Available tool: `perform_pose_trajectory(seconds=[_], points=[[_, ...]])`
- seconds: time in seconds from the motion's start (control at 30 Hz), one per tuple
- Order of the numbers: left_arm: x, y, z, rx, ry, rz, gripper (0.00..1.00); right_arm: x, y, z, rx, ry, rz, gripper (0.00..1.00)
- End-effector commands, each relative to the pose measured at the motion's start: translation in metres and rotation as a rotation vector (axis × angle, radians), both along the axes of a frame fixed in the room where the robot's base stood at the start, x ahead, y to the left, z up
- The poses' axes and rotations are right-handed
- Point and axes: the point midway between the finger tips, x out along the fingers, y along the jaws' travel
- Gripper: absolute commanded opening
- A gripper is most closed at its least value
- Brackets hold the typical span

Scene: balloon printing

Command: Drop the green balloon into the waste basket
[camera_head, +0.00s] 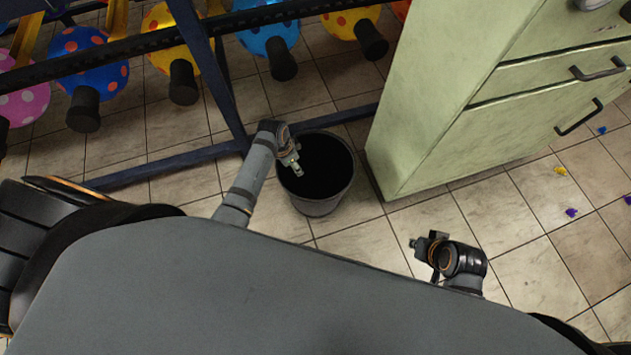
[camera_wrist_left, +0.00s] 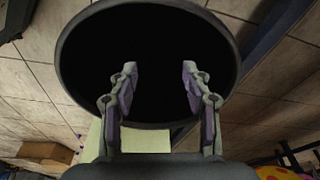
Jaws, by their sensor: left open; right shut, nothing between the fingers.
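The waste basket (camera_head: 322,207) is dark grey and round, standing upright on the tiled floor. Its inside looks black, and I cannot make out anything in it. My left gripper (camera_head: 291,161) is over the basket's left rim, pointing at its mouth. In the left wrist view, its two fingers (camera_wrist_left: 160,82) are spread apart with nothing between them, in front of the basket's opening (camera_wrist_left: 150,35). My right gripper (camera_head: 418,245) is shut and empty, right of the basket and low in the head view. I see no green balloon in either view.
A pale green drawer cabinet (camera_head: 430,100) stands close to the basket's right. A dark blue rack (camera_head: 195,155) with several dotted balloons (camera_head: 85,50) is behind and left. Small coloured pieces (camera_head: 571,212) lie on the floor at right. Tiles between the basket and right gripper are clear.

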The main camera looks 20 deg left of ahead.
Motion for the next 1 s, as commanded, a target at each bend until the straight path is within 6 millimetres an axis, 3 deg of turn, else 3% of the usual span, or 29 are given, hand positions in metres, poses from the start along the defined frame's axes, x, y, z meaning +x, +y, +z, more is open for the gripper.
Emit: perform_pose_trajectory(seconds=[0.3,0.43,0.6,1.0], points=[[-0.011,0.01,0.074,0.002,-0.004,-0.001,0.49,0.0,0.0,0.0,0.0,0.001,0.0,0.0],[-0.014,0.013,0.095,0.001,-0.001,0.0,0.49,0.0,0.0,0.0,0.0,0.001,0.0,0.0],[-0.017,0.014,0.106,0.0,0.0,0.0,0.49,0.0,0.0,0.0,0.0,0.001,0.0,0.0],[-0.016,0.014,0.106,0.0,0.0,0.0,0.49,0.0,0.0,0.0,0.0,0.001,0.0,0.0]])
